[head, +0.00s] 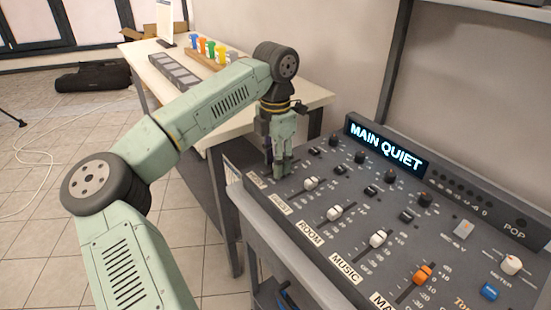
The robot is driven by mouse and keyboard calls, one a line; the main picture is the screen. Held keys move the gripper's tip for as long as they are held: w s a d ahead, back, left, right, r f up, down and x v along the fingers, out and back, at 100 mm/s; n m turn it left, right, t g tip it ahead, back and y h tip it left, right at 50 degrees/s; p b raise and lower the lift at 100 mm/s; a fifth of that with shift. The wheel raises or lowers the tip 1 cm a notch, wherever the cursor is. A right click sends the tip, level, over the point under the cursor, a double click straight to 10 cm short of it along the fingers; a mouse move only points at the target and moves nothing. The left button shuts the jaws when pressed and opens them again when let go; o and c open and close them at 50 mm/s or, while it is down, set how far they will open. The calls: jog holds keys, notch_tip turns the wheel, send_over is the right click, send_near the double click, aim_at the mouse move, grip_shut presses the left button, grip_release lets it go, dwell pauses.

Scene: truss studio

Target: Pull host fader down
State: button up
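The mixing console (448,242) stands at the right with a lit display (384,146) reading "MAIN QUIET". My gripper (279,170) points down over its leftmost channel, with its fingertips at or just above the panel. The leftmost label (257,180) is too small to read for certain. The fader cap of that channel is hidden behind my fingers, so I cannot tell whether they touch it or how far apart they are. The second channel's white fader cap (310,184) is just right of my gripper.
More white caps sit on the ROOM channel (334,213) and MUSIC channel (378,238), with an orange cap (423,274) farther right. Knobs line the console's back. A pale table (312,93) behind holds coloured cups (210,47). A black bag (93,76) lies on the floor.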

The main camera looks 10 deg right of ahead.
jog(key=shift+c, duration=0.6)
grip_shut()
dwell(0.4)
